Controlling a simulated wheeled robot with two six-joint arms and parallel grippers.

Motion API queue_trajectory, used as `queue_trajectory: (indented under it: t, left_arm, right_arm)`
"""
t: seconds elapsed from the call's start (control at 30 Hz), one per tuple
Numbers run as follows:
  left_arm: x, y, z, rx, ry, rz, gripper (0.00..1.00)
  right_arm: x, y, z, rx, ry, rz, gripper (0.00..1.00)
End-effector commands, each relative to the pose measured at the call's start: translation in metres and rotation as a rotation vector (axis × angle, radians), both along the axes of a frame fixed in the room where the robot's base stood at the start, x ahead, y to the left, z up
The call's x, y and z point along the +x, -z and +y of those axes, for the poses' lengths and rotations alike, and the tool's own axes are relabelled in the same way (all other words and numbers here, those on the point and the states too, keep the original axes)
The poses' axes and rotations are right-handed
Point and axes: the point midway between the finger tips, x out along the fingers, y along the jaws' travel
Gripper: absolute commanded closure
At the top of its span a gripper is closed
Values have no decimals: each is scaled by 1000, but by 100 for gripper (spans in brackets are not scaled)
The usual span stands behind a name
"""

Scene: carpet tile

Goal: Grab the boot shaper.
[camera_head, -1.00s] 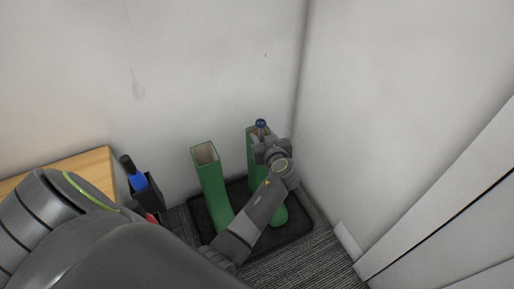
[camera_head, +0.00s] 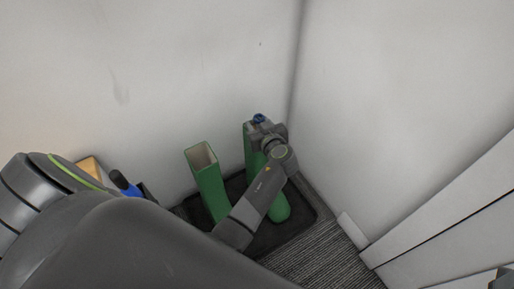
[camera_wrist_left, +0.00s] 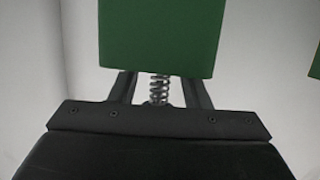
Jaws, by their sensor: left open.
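The boot shaper shows as a blue knob (camera_head: 258,118) at the top of the right-hand green boot (camera_head: 279,208) in the head view. In the left wrist view its metal spring (camera_wrist_left: 160,89) stands below the boot's green shaft (camera_wrist_left: 160,36). My left gripper (camera_head: 262,130) is at the boot's top, close by the knob. It is open, with its dark fingers on either side of the spring in the wrist view. I cannot tell whether they touch it. The shaper's lower part is hidden.
A second green boot (camera_head: 207,180), open at the top, stands to the left on the same black tray (camera_head: 302,222). White walls meet close behind. A blue-and-black item (camera_head: 127,186) and a wooden piece (camera_head: 92,168) show behind my left arm. Striped carpet lies in front.

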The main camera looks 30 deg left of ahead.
Motion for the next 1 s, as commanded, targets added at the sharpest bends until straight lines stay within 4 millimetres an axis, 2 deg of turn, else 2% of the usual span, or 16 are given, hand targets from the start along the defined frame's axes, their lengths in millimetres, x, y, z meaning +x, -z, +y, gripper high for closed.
queue_trajectory:
  t: [0.1, 0.4, 1.0]
  left_arm:
    - [0, 0, 0, 0, 0, 0, 60]
    - [0, 0, 0, 0, 0, 0, 99]
    - [1, -6, 1, 1, 2, -3, 100]
  right_arm:
    - [0, 0, 0, -1, 0, -1, 0]
    - [0, 0, 0, -2, 0, -1, 0]
    - [0, -3, 1, -7, 3, 4, 0]
